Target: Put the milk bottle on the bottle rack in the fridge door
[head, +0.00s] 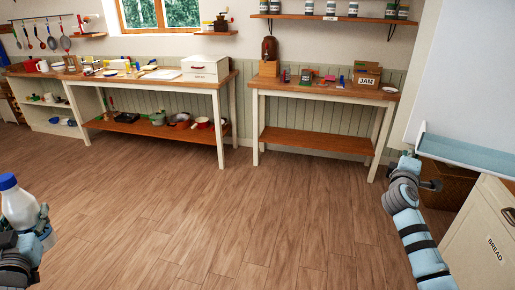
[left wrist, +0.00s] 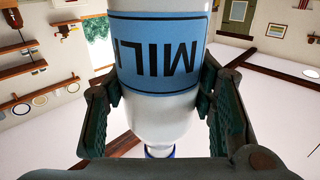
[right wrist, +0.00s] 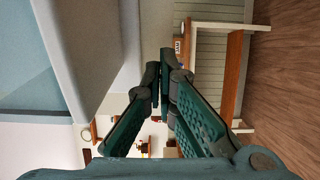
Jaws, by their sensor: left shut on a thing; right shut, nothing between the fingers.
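The milk bottle (head: 20,207), white with a blue cap, is upright at the left edge of the head view. My left gripper (head: 42,232) is shut on it. In the left wrist view the bottle (left wrist: 165,118) shows its blue MILK label upside down between the two fingers. My right gripper (head: 408,160) is shut and empty beside a pale fridge panel (head: 475,70). In the right wrist view the fingertips (right wrist: 160,78) meet, with the pale panel (right wrist: 95,45) to their left. No bottle rack can be made out for sure.
A pale blue ledge (head: 468,153) runs along the panel's lower edge. A cream BREAD cabinet (head: 485,225) stands below at the right. Two wooden tables, the left one (head: 150,80) and the right one (head: 325,88), stand at the back wall. The wooden floor between is clear.

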